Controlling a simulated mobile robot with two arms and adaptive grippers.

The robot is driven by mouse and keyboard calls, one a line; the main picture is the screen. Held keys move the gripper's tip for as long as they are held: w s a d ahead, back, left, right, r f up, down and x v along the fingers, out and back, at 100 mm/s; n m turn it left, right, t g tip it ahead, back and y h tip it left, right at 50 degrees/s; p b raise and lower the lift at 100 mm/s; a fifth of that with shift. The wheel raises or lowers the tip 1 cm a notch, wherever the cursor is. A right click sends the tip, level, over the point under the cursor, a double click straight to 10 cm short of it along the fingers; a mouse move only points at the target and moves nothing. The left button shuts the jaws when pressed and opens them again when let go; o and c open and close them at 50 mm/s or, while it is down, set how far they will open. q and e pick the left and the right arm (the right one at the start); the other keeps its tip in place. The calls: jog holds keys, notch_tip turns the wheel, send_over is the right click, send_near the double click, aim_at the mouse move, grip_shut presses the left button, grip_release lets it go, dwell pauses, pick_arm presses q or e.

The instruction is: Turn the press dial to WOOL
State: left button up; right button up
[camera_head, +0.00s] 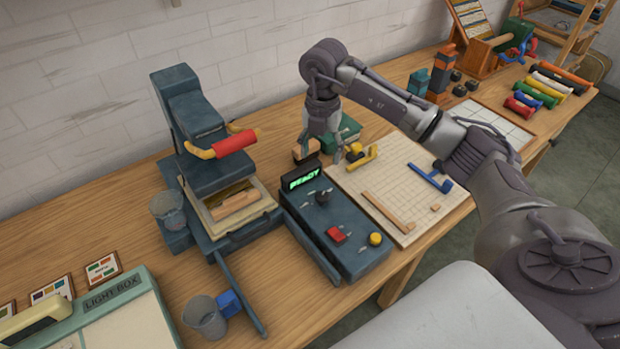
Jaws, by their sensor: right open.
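The press (192,130) is dark blue-grey with a red-sleeved handle (235,141) and stands on the wooden bench. Its control box (345,252) lies to its right, with a lit green display (302,179) that seems to read READY. A small dark dial (323,198) sits just below the display. Its markings and pointer are too small to read. A red button (336,235) and a yellow button (375,239) are nearer the front. My right gripper (323,152) is open, pointing down behind the display and apart from the dial. My left gripper is out of view.
A tan wooden block (306,151) and a green item (345,131) are close to my right gripper. A gridded board (398,173) with tools lies right of the control box.

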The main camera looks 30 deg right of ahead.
aim_at(322, 195)
jog(key=f+p, duration=0.1)
jog(key=f, duration=0.3)
jog(key=s+f+p, duration=0.1)
jog(key=f, duration=0.3)
jog(key=f+p, duration=0.1)
jog(key=f, duration=0.3)
jog(key=shift+s+f, duration=0.25)
jog(key=shift+s, duration=0.1)
jog(key=shift+w+f, duration=0.15)
jog(key=shift+f, duration=0.15)
jog(key=c, duration=1.1)
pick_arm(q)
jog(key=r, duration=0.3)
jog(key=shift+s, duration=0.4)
pick_arm(e)
jog(key=shift+c, duration=0.2)
